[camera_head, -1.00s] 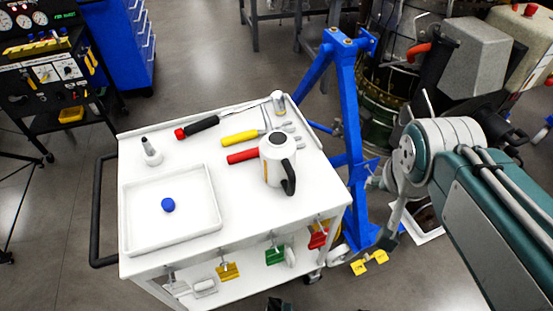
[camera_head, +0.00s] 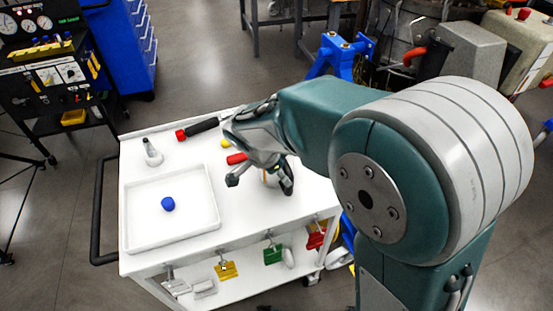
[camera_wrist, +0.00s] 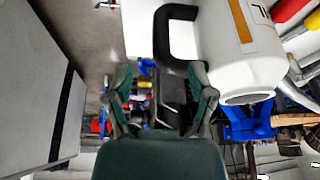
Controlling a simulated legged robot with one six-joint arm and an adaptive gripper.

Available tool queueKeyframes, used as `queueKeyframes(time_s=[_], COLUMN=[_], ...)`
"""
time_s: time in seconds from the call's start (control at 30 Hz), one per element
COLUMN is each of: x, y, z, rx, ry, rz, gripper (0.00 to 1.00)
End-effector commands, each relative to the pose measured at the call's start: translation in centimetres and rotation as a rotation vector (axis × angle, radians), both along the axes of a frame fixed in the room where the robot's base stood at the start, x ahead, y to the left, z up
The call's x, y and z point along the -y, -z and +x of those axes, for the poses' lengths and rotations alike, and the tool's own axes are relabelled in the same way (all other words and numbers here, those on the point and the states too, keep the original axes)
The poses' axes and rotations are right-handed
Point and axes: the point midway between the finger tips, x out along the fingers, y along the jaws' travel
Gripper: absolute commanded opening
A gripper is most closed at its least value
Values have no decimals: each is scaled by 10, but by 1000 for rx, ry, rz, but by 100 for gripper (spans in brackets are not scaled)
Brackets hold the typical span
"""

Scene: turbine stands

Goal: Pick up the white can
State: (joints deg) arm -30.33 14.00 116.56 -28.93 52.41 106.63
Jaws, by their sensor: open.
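The white can (camera_wrist: 238,60), with a black handle (camera_wrist: 165,30) and an orange label strip, fills the upper right of the wrist view. In the head view my arm hides most of it on the white cart (camera_head: 235,215); only a small part shows behind my fingers. My gripper (camera_head: 259,180) is open over the cart at the can's side. In the wrist view my gripper (camera_wrist: 160,75) has its two fingers apart with nothing held between them. The handle lies ahead of the fingers, toward the right one; I cannot tell whether they touch.
A white tray (camera_head: 128,220) with a blue cap (camera_head: 168,204) lies left on the cart. A small grey-white bottle (camera_head: 152,152) stands behind it. Red-handled (camera_head: 181,135), yellow-handled (camera_head: 226,143) and other red-handled (camera_head: 237,158) tools lie near my gripper. Coloured clamps (camera_head: 227,270) hang along the front.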

Motion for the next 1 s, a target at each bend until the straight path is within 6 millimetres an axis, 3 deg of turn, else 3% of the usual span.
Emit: queueKeyframes(time_s=[0.1,0.27,0.6,0.87,0.9,1.0], x=[5,10,25,26,26,26], y=[18,30,71,75,75,75], z=[4,6,17,18,18,18], rx=[-3,-2,-3,-1,0,0], ry=[0,-1,-1,-1,-1,-2], rz=[-2,0,-1,2,1,1], gripper=[71,71,71,71,66,22])
